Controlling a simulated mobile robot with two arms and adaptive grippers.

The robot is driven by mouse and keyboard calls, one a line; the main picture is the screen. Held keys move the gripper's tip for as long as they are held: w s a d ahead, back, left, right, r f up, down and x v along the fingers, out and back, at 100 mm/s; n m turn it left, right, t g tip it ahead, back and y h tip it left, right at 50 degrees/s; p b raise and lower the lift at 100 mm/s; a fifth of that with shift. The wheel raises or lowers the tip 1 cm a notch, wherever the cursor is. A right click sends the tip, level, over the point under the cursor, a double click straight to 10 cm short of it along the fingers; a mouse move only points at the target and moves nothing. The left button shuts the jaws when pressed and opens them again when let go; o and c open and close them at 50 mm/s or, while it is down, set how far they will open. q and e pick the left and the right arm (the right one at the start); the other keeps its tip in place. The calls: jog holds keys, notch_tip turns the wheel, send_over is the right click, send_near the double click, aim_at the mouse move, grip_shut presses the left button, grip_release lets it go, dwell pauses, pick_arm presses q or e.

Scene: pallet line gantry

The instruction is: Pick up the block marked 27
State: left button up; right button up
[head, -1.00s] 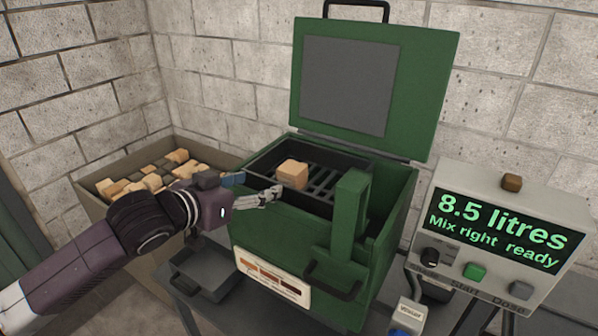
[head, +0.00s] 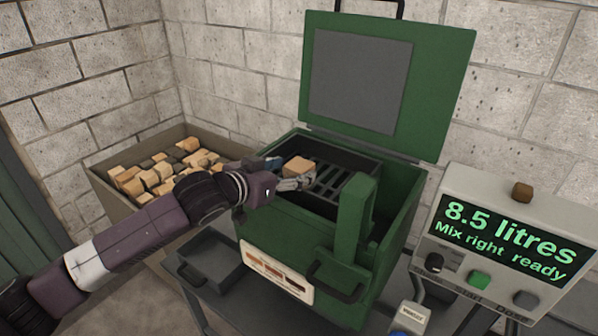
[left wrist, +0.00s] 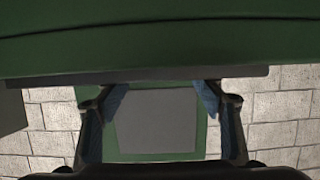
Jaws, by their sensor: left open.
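A light wooden block (head: 298,165) sits on the dark slatted rack inside the green open-lidded machine (head: 290,232). I cannot read any number on it. My left gripper (head: 293,173) reaches in from the left over the machine's near left edge. It is open, with its fingers close beside the block in the head view; I cannot tell whether they touch it. In the left wrist view the open fingers (left wrist: 162,105) frame the grey panel of the raised lid (left wrist: 155,122), and no block shows between them. My right gripper is not in view.
A bin (head: 112,193) of mixed wooden blocks stands at the left by the wall. A green post (head: 351,220) rises at the machine's front right. A control box (head: 505,240) reads "8.5 litres, Mix right ready", with a brown block (head: 522,192) on top. A grey tray (head: 212,262) sits below left.

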aim_at(295, 168)
pick_arm(q)
jog(key=shift+p+x, duration=0.55)
jog(key=shift+x, duration=1.55)
jog(key=shift+a, duration=0.1)
jog(key=shift+c, duration=0.3)
jog(key=c, duration=1.2)
jog(key=shift+r, duration=0.1)
